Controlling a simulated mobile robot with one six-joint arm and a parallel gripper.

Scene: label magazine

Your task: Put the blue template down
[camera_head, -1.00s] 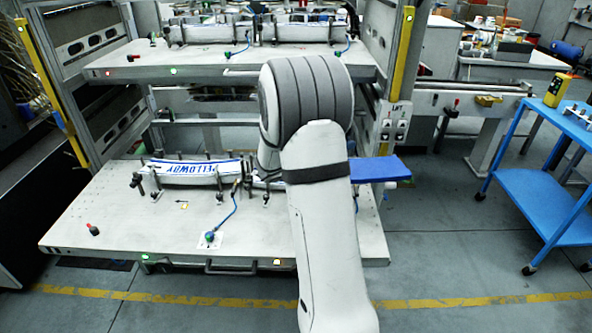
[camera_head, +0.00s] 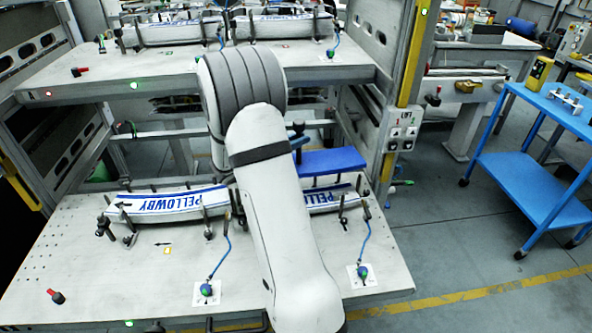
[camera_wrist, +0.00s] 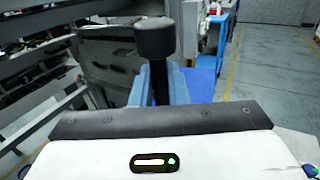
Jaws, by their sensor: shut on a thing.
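The blue template (camera_head: 332,161) shows in the head view, just right of my arm and at the far side of the lower table (camera_head: 130,265). It appears held above or behind the right white label piece (camera_head: 330,197); its exact height is unclear. A dark knob on a blue post stands at its left. In the wrist view the template (camera_wrist: 200,85) lies beyond the dark knob. My gripper (camera_wrist: 158,108) is shut on the blue template; its fingertips are mostly hidden in the wrist view and behind my arm in the head view.
A second left label piece (camera_head: 165,203) lies on the lower table among clamps and posts. Blue-handled valves (camera_head: 207,290) with hoses stand in front. An upper shelf (camera_head: 180,75) hangs above. A blue cart (camera_head: 535,190) stands right, with clear floor between.

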